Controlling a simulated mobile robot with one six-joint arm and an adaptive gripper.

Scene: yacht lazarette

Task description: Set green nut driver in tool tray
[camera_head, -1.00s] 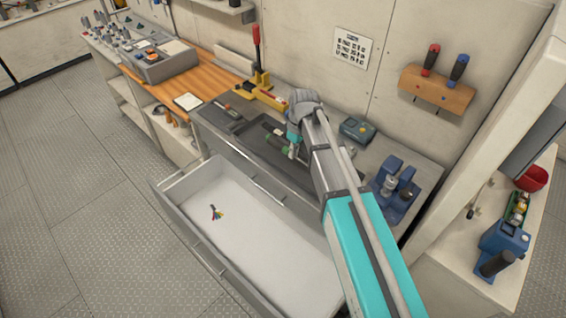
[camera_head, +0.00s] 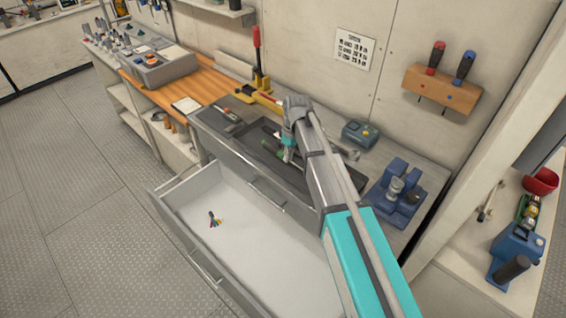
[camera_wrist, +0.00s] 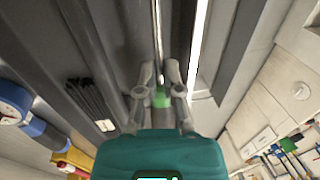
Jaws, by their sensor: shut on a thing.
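The green nut driver (camera_wrist: 160,98) is between my gripper's fingers in the wrist view; its green handle end shows and a thin shaft runs up the picture. My gripper (camera_wrist: 158,85) is shut on it. In the head view my gripper (camera_head: 288,158) points down over a dark, shallow tray (camera_head: 254,141) on the grey bench, which I take to be the tool tray. The arm hides part of the tray. Whether the driver touches the tray floor cannot be told.
A blue-grey device (camera_head: 360,133) and a blue fixture (camera_head: 398,188) stand right of the tray. A red-handled yellow tool (camera_head: 258,85) stands behind.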

